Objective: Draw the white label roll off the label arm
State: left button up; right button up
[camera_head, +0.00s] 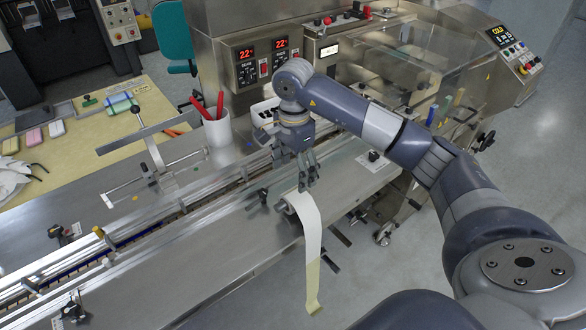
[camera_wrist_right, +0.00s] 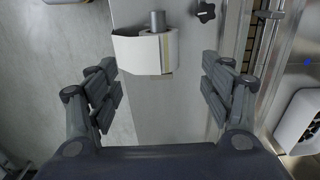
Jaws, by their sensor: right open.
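The white label roll (camera_wrist_right: 143,52) is ahead of my right gripper in the wrist view, on a grey peg, the label arm (camera_wrist_right: 158,20), whose end sticks out past it. In the head view the roll's white strip (camera_head: 311,235) hangs down past the machine's front edge to a yellowish end. My right gripper (camera_head: 308,182) is just above the top of the strip, and its fingers partly hide the roll and arm there. In the wrist view the right gripper (camera_wrist_right: 160,88) is open and empty, its fingers spread wide, the roll beyond the fingertips. My left gripper is not in view.
A dark knob (camera_wrist_right: 205,12) is close to the roll. The conveyor rails (camera_head: 180,222) run along the machine beside the gripper. A white cup with red handles (camera_head: 217,128) and a steel control cabinet (camera_head: 240,30) stand behind. Open floor (camera_head: 400,270) lies in front.

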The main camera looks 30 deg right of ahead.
aim_at(279, 204)
notch_tip(279, 204, down, 11)
jog(key=p, duration=0.2)
jog(key=shift+r+p, duration=0.15)
jog(key=shift+p, duration=0.2)
jog(key=shift+c, duration=0.3)
jog(key=c, duration=1.1)
jog(key=o, duration=0.4)
jog(key=c, duration=0.4)
jog(key=shift+r, duration=0.25)
jog(key=shift+a, duration=0.15)
jog(key=shift+s+a, duration=0.15)
jog(key=shift+a, duration=2.1)
